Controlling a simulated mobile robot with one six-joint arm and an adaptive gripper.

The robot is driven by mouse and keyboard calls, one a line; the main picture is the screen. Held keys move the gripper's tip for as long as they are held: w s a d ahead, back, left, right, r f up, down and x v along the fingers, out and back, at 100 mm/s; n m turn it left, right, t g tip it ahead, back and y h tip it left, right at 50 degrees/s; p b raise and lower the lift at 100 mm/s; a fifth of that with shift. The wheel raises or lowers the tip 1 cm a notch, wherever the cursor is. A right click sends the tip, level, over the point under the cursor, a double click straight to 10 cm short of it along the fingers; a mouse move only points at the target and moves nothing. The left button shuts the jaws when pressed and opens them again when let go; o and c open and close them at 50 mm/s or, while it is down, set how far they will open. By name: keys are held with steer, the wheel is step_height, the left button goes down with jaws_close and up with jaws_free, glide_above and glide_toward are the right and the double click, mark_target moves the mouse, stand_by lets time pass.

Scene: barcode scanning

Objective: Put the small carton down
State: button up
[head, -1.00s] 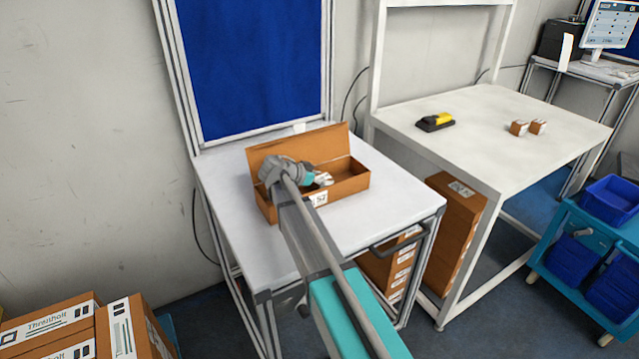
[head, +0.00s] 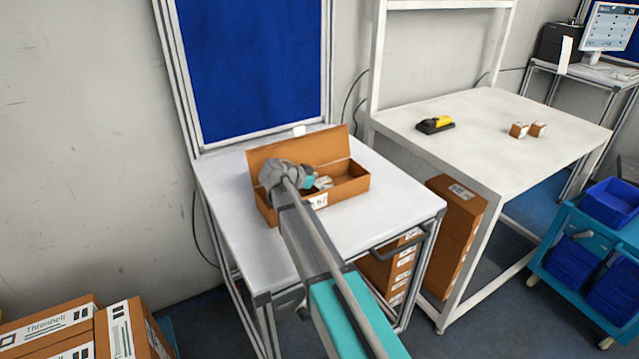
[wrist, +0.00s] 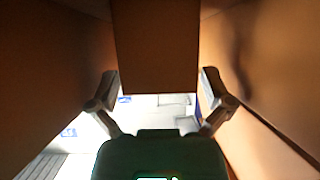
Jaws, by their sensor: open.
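My gripper (wrist: 160,88) is open, its two fingers apart on either side of a brown carton (wrist: 155,45) in the wrist view. There is a narrow gap between each finger and the carton. The open brown box (head: 348,186) stands on the near white table, and my gripper reaches down into it. Brown box walls flank the gripper in the wrist view. In the head view my arm and the box front hide the fingertips and the carton.
Two small cartons (head: 519,130) (head: 538,129) and a yellow-black scanner (head: 435,124) lie on the white table (head: 480,160) to the right. A blue-bin cart (head: 580,240) stands at the far right.

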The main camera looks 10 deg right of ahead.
steer(key=shift+r, duration=0.15)
steer(key=shift+s+a+r+p, duration=0.1)
steer(key=shift+a+r+p, duration=0.15)
steer(key=shift+p, duration=0.1)
steer(key=shift+p+v, duration=1.55)
steer(key=shift+v, duration=1.9)
